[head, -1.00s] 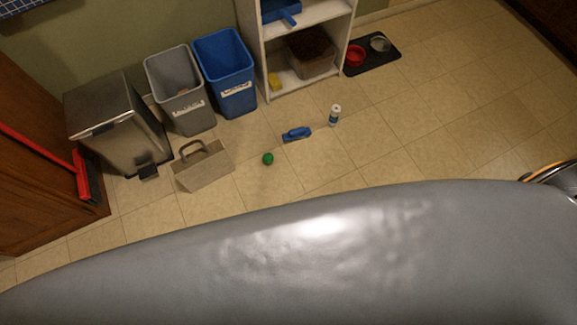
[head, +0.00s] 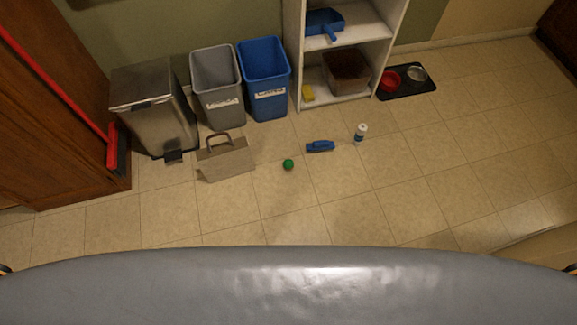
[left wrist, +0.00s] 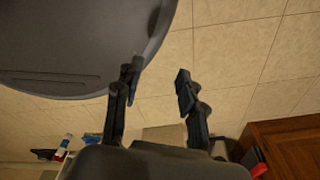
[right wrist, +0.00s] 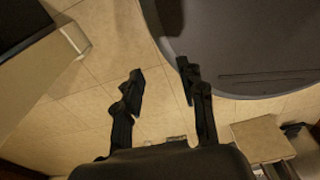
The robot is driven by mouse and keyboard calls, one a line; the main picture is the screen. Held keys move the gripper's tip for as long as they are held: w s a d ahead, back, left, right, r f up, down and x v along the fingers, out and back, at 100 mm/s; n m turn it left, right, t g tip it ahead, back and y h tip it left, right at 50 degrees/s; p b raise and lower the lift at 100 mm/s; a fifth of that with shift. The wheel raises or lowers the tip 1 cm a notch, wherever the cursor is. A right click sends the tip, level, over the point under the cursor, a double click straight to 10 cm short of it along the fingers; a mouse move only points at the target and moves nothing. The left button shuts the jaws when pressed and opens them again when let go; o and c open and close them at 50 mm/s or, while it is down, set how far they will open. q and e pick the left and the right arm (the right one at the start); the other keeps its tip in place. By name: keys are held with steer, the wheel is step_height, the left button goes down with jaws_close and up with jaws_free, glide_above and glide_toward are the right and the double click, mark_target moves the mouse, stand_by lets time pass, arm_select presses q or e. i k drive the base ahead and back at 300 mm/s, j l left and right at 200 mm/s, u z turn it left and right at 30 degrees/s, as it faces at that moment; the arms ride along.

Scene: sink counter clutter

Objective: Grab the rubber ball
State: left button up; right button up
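The rubber ball (head: 288,164) is small and green. It lies on the tiled floor in the middle of the head view, right of the paper bag and left of the blue brush. My left gripper (left wrist: 157,80) is open and empty in the left wrist view, beside my grey base. My right gripper (right wrist: 160,80) is open and empty in the right wrist view, on the other side of my base. Neither gripper is near the ball. The fingers do not show in the head view.
A paper bag (head: 227,162), a blue brush (head: 320,147) and a white bottle (head: 360,134) stand or lie near the ball. Behind are a pedal bin (head: 158,118), a grey bin (head: 220,100), a blue bin (head: 266,90) and a shelf (head: 296,50). The floor before the ball is clear.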

mark_target(287, 163)
steer(key=i+l+z, duration=0.15)
steer(key=i+z, duration=0.7)
steer(key=i+l+z, duration=0.15)
steer(key=i+z, duration=0.8)
steer(key=i+l+u, duration=0.1)
steer(key=i+u, duration=0.2)
steer(key=i+l+u, duration=0.15)
steer(key=i+u, duration=0.3)
steer(key=u, duration=0.25)
steer(key=i+l+u, duration=0.1)
steer(key=u, duration=0.35)
steer(key=i+l+u, duration=0.1)
steer(key=u, duration=0.3)
steer(key=l+u, duration=0.2)
steer(key=u, duration=0.25)
steer(key=i+l+u, duration=0.15)
steer(key=u, duration=0.25)
